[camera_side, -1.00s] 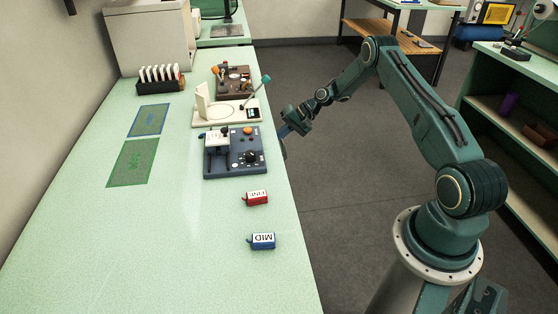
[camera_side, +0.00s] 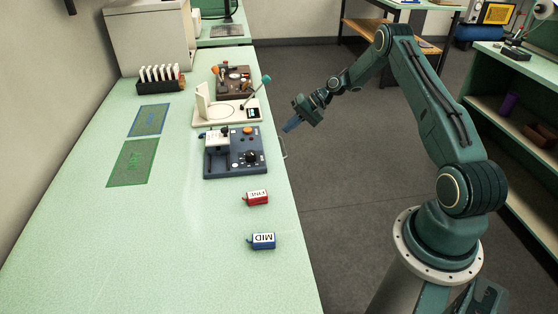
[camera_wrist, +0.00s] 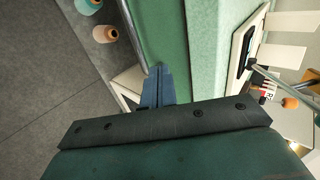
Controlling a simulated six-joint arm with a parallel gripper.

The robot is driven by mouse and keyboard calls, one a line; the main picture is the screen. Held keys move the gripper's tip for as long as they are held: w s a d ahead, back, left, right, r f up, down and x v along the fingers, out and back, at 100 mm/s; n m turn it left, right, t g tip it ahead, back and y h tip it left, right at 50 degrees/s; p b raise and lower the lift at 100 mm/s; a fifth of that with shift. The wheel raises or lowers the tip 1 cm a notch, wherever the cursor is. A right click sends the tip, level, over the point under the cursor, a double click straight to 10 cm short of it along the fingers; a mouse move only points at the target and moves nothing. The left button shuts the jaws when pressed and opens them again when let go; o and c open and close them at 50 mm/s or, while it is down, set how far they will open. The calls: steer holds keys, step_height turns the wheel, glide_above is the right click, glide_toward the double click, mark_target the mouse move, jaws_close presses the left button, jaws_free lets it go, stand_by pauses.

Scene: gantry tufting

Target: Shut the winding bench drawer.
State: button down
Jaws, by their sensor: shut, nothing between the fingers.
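The winding bench (camera_side: 190,235) has a pale green top that runs along the left of the side view. A thin light handle (camera_side: 284,150) sticks out just past its front edge; the drawer itself is mostly hidden below the top, and I cannot tell how far out it is. My gripper (camera_side: 287,128) is shut and empty, its blue fingers pointing toward the bench edge from the aisle side. In the wrist view the shut fingers (camera_wrist: 158,72) are over the green bench front (camera_wrist: 160,30), beside a thin pale bar (camera_wrist: 136,40). Contact cannot be told.
A blue-grey winding device (camera_side: 235,165), a cream device (camera_side: 228,112), a red block (camera_side: 257,198) and a blue block (camera_side: 262,241) stand near the bench edge. Thread cones (camera_wrist: 105,33) sit on a lower surface. The floor aisle (camera_side: 340,200) is clear.

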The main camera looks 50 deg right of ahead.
steer(key=shift+v, duration=2.45)
steer(key=shift+s+f, duration=0.1)
